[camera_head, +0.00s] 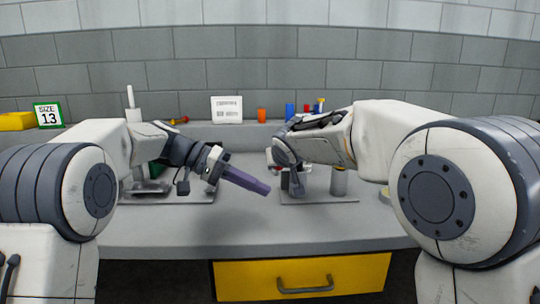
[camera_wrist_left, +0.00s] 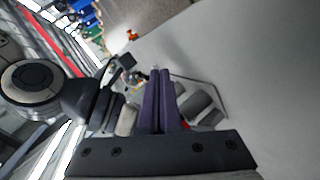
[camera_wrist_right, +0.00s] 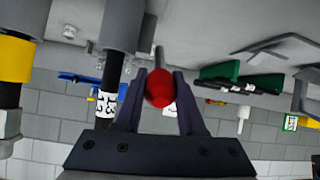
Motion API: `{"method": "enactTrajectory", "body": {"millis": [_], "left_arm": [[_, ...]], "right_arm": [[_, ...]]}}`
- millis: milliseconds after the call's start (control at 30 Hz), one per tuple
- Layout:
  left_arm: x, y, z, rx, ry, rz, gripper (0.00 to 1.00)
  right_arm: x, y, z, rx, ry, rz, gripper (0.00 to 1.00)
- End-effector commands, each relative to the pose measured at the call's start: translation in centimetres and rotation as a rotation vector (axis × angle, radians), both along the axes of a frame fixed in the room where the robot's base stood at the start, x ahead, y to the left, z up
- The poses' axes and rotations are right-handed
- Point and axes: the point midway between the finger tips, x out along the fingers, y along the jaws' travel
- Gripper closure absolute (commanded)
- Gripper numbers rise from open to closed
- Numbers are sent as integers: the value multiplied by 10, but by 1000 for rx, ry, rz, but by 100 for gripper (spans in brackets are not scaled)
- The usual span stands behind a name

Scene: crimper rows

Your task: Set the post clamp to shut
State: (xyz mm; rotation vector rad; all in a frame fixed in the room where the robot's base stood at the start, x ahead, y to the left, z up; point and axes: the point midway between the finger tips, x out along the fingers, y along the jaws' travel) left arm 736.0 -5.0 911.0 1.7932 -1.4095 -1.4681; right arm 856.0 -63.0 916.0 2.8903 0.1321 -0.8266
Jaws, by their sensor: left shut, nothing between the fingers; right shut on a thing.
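My right gripper (camera_wrist_right: 160,95) is shut on a red ball knob (camera_wrist_right: 159,88) at the end of a grey rod, seen in the right wrist view. In the head view the right wrist covers most of the fixture with a silver post (camera_head: 340,181) on a grey base plate (camera_head: 318,199). I take this fixture to be the post clamp; its jaw and lever angle are hidden. My left gripper (camera_head: 264,189) is shut and empty, its dark purple fingers pointing right, left of that fixture. The fingers lie together in the left wrist view (camera_wrist_left: 161,100).
Another fixture on a base plate (camera_head: 150,198) stands behind my left wrist, with green parts (camera_wrist_right: 240,84). Along the back are a white card (camera_head: 227,109), an orange cup (camera_head: 262,115), a blue cylinder (camera_head: 290,111) and a size 13 sign (camera_head: 48,115). The front tabletop is clear.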

Motion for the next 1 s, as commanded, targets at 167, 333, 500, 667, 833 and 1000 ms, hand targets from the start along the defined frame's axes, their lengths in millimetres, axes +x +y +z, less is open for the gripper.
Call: {"method": "enactTrajectory", "body": {"millis": [167,333,500,667,833,1000], "left_arm": [[71,25,24,-263,-184,21,100],[119,39,35,-465,-354,63,100],[141,51,41,-576,-459,94,100],[146,49,44,-609,-492,102,100],[148,25,48,-610,-492,100,100],[152,-10,52,-609,-492,100,100]], "right_arm": [[0,0,-1,1,2,-1,100],[0,0,-1,1,2,-1,100],[0,0,-1,1,2,-1,100],[0,0,-1,1,2,-1,100],[0,0,-1,1,2,-1,100],[0,0,-1,1,2,-1,100]]}}
